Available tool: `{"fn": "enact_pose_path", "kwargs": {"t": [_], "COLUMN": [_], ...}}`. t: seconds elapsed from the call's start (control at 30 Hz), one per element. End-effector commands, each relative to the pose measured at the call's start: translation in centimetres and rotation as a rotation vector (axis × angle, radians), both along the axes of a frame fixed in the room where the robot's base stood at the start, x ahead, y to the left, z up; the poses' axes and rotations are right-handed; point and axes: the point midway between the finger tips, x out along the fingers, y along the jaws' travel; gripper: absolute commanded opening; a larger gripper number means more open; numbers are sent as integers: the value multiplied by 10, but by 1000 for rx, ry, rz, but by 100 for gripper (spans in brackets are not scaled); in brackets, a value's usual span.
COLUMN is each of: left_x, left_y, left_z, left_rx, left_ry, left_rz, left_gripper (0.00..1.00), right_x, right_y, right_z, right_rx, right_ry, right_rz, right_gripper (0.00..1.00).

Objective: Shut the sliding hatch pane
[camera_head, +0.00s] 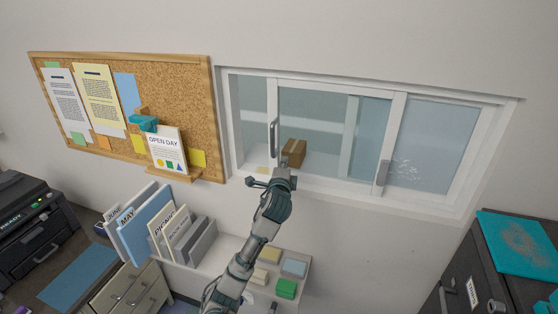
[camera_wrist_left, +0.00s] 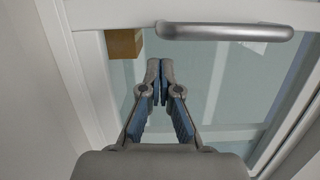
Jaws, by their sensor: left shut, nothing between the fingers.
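The hatch is a white-framed window in the wall, with a glass sliding pane (camera_head: 320,108) in its left and middle part. A grey bar handle (camera_head: 273,137) stands upright on the pane's left stile; it also shows lying across the top of the left wrist view (camera_wrist_left: 225,32). A narrow gap (camera_head: 251,120) shows between the pane's left stile and the left jamb. My left gripper (camera_head: 284,170) is in front of the pane's lower left part, below the handle. In the left wrist view its fingertips (camera_wrist_left: 160,65) are together and empty, apart from the handle. My right gripper is out of view.
A second pane (camera_head: 435,145) with its own handle (camera_head: 382,173) fills the right side. A cardboard box (camera_head: 294,151) shows behind the glass. A corkboard (camera_head: 180,85) with a small shelf hangs left. Below are file holders (camera_head: 147,220) and a dark cabinet (camera_head: 470,275).

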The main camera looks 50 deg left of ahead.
Motion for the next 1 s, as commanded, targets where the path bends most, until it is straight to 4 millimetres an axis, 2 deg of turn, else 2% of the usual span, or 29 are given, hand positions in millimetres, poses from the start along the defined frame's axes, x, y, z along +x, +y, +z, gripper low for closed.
{"fn": "enact_pose_path", "kwargs": {"t": [0.2,0.63,0.77,1.0], "left_x": [-8,-11,-25,-61], "left_y": [14,21,44,102], "left_z": [0,-2,-2,-2], "left_rx": [-1,-2,0,-1], "left_ry": [1,4,6,7], "left_rz": [-1,0,5,3], "left_gripper": [0,0,0,0], "right_x": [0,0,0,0], "right_y": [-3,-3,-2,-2], "right_z": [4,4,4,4], "right_rx": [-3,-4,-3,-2], "right_ry": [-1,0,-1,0], "right_rz": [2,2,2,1], "right_gripper": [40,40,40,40]}}
